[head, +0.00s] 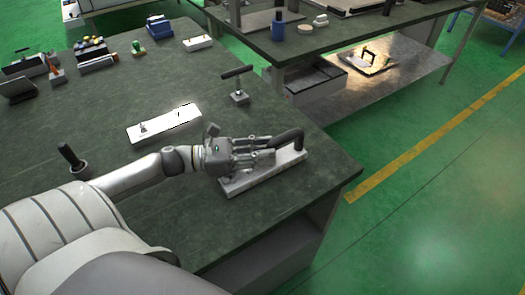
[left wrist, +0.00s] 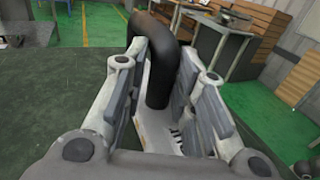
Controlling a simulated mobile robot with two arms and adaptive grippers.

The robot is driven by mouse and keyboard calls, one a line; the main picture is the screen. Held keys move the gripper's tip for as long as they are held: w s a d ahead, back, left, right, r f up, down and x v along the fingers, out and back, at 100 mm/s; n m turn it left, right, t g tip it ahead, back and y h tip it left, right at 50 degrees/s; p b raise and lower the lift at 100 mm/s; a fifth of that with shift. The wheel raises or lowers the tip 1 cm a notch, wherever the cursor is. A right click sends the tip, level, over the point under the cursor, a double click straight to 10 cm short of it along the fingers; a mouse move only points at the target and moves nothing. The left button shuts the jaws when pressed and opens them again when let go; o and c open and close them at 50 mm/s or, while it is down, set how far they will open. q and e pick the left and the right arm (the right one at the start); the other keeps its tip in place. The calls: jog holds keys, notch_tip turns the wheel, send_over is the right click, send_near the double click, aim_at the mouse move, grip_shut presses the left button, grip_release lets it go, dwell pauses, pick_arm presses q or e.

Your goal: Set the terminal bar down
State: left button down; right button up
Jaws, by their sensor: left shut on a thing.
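The terminal bar appears to be the long pale bar (head: 262,174) with a thick black arched handle (head: 292,138), near the right corner of the dark green table. My left gripper (head: 268,154) is shut on the handle from the left. In the left wrist view the black handle (left wrist: 157,85) stands between the two finger pads and bends over at the top. The white bar (left wrist: 150,133) shows below it between the fingers. The bar lies close to the table top; whether it touches cannot be told. My fingers hide part of it. My right gripper is not in view.
A white plate (head: 163,124) with small posts lies left of the gripper. A dark T-handled tool (head: 238,86) stands behind, and a black-handled tool (head: 72,160) stands at the left. Several small items line the far side. The table's right edge (head: 340,160) is close to the bar.

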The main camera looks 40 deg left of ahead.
pick_arm(q)
jog(key=shift+f, duration=0.2)
jog(key=c, duration=1.2)
grip_release()
jog(key=shift+o, duration=0.2)
jog(key=shift+p+v, duration=0.9)
jog(key=shift+v, duration=2.9)
